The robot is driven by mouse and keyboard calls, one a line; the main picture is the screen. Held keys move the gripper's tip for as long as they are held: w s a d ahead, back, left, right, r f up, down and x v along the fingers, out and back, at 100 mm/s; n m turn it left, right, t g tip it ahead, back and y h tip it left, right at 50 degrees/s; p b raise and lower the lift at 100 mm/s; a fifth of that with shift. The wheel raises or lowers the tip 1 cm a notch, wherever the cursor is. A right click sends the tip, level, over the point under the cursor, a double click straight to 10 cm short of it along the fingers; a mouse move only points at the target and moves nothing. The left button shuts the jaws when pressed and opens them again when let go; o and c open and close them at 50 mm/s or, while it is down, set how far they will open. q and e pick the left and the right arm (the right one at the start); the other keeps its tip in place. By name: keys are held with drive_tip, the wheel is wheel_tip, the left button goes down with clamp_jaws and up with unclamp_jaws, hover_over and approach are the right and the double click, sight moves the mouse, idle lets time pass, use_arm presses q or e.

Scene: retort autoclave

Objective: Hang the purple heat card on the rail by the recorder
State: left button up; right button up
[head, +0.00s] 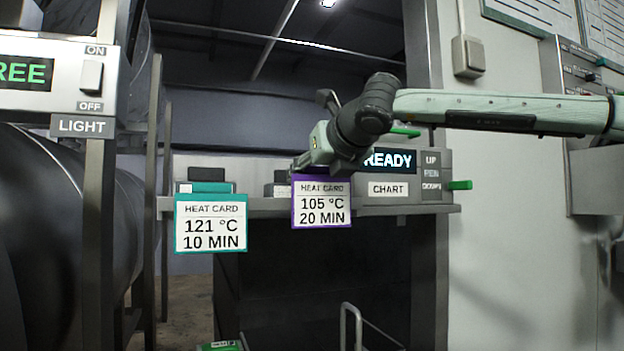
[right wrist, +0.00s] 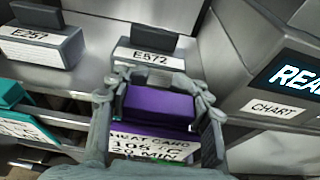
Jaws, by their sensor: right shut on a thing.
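The purple heat card (head: 321,213) reads 105 °C, 20 MIN and hangs upright in front of the rail (head: 268,207), the shelf's front edge. My right gripper (head: 307,163) reaches in from the right and is shut on the card's purple top. In the right wrist view the fingers (right wrist: 160,95) sit on either side of the purple clip (right wrist: 158,106), with the printed face below it. Whether the clip rests on the rail cannot be told. The recorder (head: 434,160), with a READY display and a CHART label, stands right of the card. My left gripper is out of view.
A teal heat card (head: 210,232), 121 °C, 10 MIN, hangs on the rail to the left. Blocks labelled E287 (right wrist: 40,45) and E572 (right wrist: 146,58) stand on the shelf behind. A green handle (head: 459,185) sticks out right of the recorder. A post (head: 96,230) stands at left.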

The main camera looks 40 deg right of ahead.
drive_tip(key=shift+b, duration=0.45)
idle(0.6)
drive_tip(key=shift+f+b, duration=1.6)
drive_tip(key=shift+b, duration=0.55)
drive_tip(key=shift+r, duration=0.1)
drive_tip(key=o, duration=1.3)
drive_tip(key=v, duration=1.2)
